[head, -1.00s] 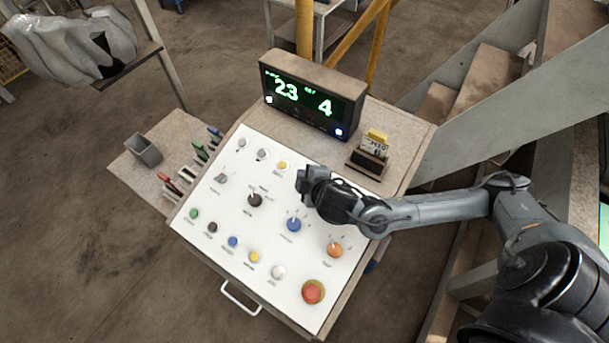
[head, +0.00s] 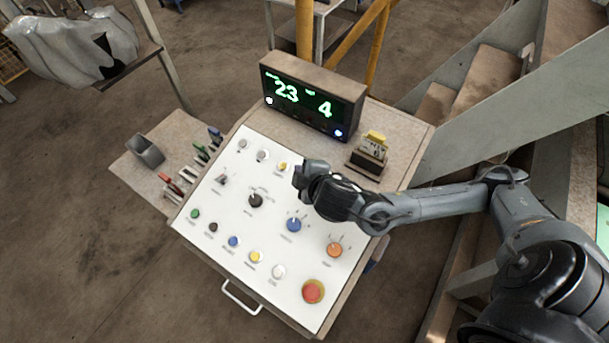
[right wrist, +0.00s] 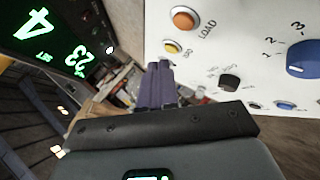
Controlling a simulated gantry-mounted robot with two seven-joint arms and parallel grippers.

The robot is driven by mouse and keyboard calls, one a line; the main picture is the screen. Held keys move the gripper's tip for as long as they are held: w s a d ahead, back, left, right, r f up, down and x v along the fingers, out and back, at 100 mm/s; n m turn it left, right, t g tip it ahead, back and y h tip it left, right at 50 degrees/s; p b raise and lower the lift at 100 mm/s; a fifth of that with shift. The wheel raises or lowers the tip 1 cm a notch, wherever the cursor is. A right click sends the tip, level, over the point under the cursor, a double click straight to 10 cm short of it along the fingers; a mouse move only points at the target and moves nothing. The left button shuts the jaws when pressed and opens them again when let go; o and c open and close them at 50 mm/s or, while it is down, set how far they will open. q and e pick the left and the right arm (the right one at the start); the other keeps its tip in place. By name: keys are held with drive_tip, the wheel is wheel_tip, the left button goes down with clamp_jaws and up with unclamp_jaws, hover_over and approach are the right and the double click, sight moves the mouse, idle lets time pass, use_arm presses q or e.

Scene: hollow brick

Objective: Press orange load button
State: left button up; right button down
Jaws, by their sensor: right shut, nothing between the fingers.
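The orange LOAD button (right wrist: 184,19) shows on the white panel at the top of the right wrist view, with its label beside it. In the head view I cannot see it; my right gripper covers that part of the panel's upper row. My right gripper (head: 298,176) is over the upper right part of the panel. In the right wrist view its dark fingers (right wrist: 160,70) are shut together and empty. The fingertips appear below and left of the LOAD button, apart from it.
The white control panel (head: 228,237) carries several other controls: a yellow button (head: 283,166), a blue selector (head: 294,224), an orange selector (head: 335,250) and a red button (head: 313,291). A display box (head: 312,93) reading 23 and 4 stands behind, beside a card holder (head: 365,162).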

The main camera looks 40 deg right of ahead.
drive_tip(key=shift+a+r, duration=0.25)
drive_tip(key=shift+r, duration=0.55)
